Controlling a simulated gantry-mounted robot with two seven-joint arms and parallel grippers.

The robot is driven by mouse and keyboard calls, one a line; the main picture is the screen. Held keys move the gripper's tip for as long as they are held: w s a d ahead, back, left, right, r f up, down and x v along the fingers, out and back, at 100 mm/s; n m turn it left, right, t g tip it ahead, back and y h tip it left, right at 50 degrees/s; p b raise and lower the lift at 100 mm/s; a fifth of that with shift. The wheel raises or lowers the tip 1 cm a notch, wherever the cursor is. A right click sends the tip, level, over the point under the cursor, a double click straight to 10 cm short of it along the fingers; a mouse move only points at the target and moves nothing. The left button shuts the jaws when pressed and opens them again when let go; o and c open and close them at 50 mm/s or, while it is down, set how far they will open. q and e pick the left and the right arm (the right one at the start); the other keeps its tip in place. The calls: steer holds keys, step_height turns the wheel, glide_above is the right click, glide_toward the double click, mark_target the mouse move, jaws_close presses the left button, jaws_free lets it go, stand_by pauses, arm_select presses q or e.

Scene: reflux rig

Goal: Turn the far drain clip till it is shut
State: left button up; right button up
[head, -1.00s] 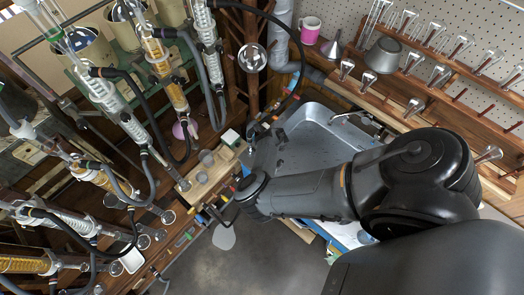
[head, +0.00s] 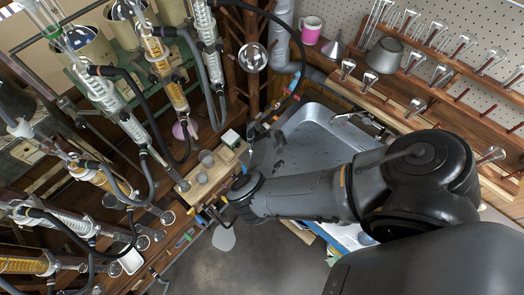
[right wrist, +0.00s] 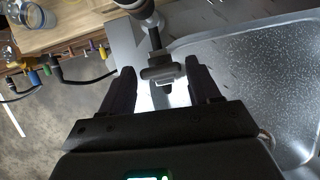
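A drain clip (right wrist: 161,74) with a grey crossbar handle hangs on a dark stem at the top middle of the right wrist view. My right gripper (right wrist: 160,69) is open, with one finger on each side of the handle. Gaps show between each finger and the handle, so it is not gripped. In the head view my right arm reaches in from the right to the sink's left edge, and its wrist covers much of that spot. I cannot tell the clip's turn position. My left gripper is not in view.
A metal sink (head: 315,140) lies to the right of the clip. A wooden board (head: 205,172) with small glass jars stands to the left. Coloured valves on black hoses (right wrist: 48,66) run along the bench edge. Glass condensers with hoses crowd the left side.

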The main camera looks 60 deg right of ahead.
steer(key=shift+r, duration=0.1)
steer(key=p+v, duration=0.2)
steer(key=v, duration=0.8)
steer(key=shift+r+p, duration=0.3)
steer(key=shift+p, duration=0.1)
steer(key=shift+s, duration=0.15)
